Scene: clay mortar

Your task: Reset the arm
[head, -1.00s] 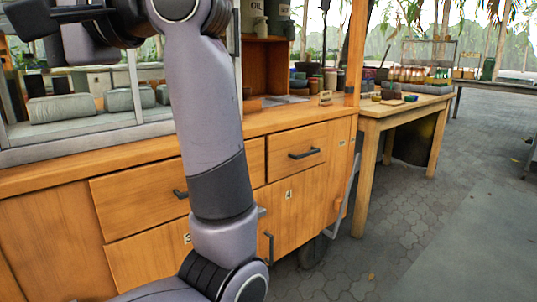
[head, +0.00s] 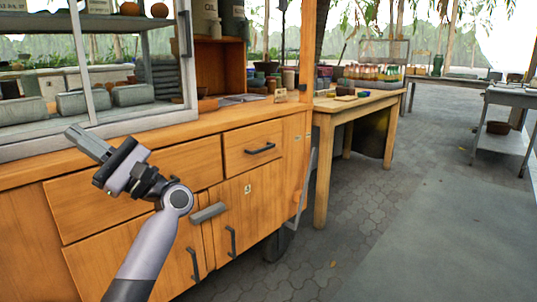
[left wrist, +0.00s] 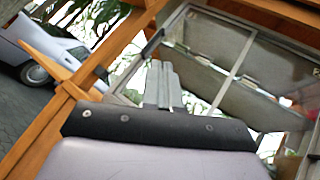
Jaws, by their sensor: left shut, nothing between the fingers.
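My left gripper (head: 88,144) is in the head view at the lower left, in front of the wooden cart's (head: 25,225) drawers. Its fingers are shut with nothing between them and point up and to the left. The left wrist view also shows the shut fingers (left wrist: 162,85) in front of the glass case's frame. My left arm comes up from the bottom edge of the head view. My right gripper is not in either view.
A glass case (head: 100,122) with grey bundles stands on the cart. A wooden table (head: 345,104) with jars is behind right. A grey side table (head: 500,145) stands at far right. The paved floor (head: 380,230) between is clear. A car (left wrist: 45,50) shows in the wrist view.

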